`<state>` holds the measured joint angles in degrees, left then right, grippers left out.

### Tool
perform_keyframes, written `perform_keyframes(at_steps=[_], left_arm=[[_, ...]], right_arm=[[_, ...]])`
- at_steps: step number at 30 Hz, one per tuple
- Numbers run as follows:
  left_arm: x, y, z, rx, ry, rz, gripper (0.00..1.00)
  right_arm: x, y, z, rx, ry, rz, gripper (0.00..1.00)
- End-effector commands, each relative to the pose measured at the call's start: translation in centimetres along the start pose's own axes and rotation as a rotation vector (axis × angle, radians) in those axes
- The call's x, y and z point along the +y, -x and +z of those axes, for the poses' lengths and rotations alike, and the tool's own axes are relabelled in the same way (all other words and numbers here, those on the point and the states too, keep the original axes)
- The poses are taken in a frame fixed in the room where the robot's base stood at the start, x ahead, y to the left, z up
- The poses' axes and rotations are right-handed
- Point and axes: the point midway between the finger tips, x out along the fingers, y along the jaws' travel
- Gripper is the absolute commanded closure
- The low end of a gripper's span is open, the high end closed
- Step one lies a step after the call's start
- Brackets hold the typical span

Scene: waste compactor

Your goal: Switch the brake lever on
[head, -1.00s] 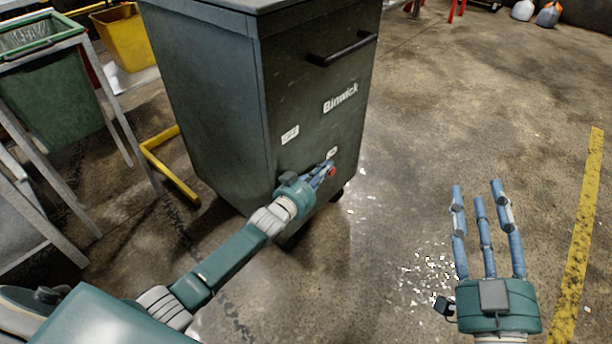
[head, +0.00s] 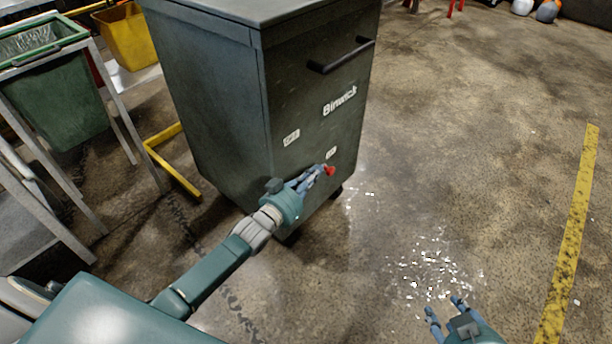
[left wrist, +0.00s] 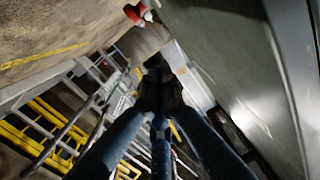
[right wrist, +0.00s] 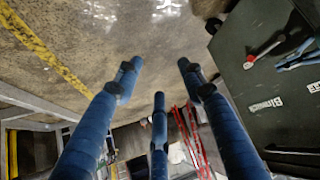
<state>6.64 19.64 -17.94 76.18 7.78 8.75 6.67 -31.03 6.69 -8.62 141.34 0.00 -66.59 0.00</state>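The brake lever's red knob (head: 329,171) sits low on the front of the dark green bin, just below the small right-hand label (head: 331,152). It also shows in the right wrist view (right wrist: 248,65) and at the top of the left wrist view (left wrist: 133,14). The lever's arm is partly hidden by my left gripper. My left gripper (head: 318,172) has its fingertips close together, just left of the knob; whether they touch the lever I cannot tell. In the left wrist view nothing shows between its fingers. My right gripper (head: 444,304) is open and empty over the floor.
The bin (head: 220,110) has a black handle (head: 340,57) and a left-hand label (head: 291,138) on its front. A metal frame with a green bin (head: 55,105) and a yellow bin (head: 126,35) stand at left. The floor at right is clear around a yellow line (head: 572,230).

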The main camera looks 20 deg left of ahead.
Motion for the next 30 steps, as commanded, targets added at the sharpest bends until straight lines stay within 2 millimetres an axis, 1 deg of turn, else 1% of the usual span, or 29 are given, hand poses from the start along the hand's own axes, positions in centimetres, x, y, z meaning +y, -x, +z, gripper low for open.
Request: perform_keyframes(at_steps=[1,6,9,13,18,24,26,28,30], left_arm=[[0.0,0.6,-0.2,-0.002,0.000,0.000,1.00],[0.0,2.3,-0.6,-0.002,0.000,0.001,1.00],[-0.1,3.1,-0.8,-0.001,0.001,0.000,1.00],[-0.1,3.8,-1.0,-0.001,0.000,0.001,1.00],[-0.1,4.3,-1.0,-0.001,0.000,0.001,1.00],[0.2,4.4,-0.9,-0.010,0.002,0.001,1.00],[0.8,4.8,-0.5,-0.037,0.007,0.002,1.00],[1.9,5.6,0.3,-0.097,0.017,0.004,1.00],[3.5,7.0,1.4,-0.190,0.029,0.006,1.00]], right_arm=[[0.1,0.4,1.0,-0.046,-0.001,0.003,0.60],[0.6,1.6,4.9,-0.201,-0.005,0.011,0.60],[0.8,2.3,6.8,-0.276,-0.007,0.015,0.60],[0.9,3.1,8.6,-0.348,-0.010,0.018,0.60],[1.0,3.7,9.6,-0.390,-0.011,0.020,0.60],[1.0,3.7,9.8,-0.396,-0.012,0.020,0.60],[1.0,3.7,9.8,-0.395,-0.011,0.020,0.60],[1.0,3.7,9.7,-0.395,-0.011,0.020,0.60],[1.0,3.7,9.7,-0.394,-0.011,0.020,0.60]])
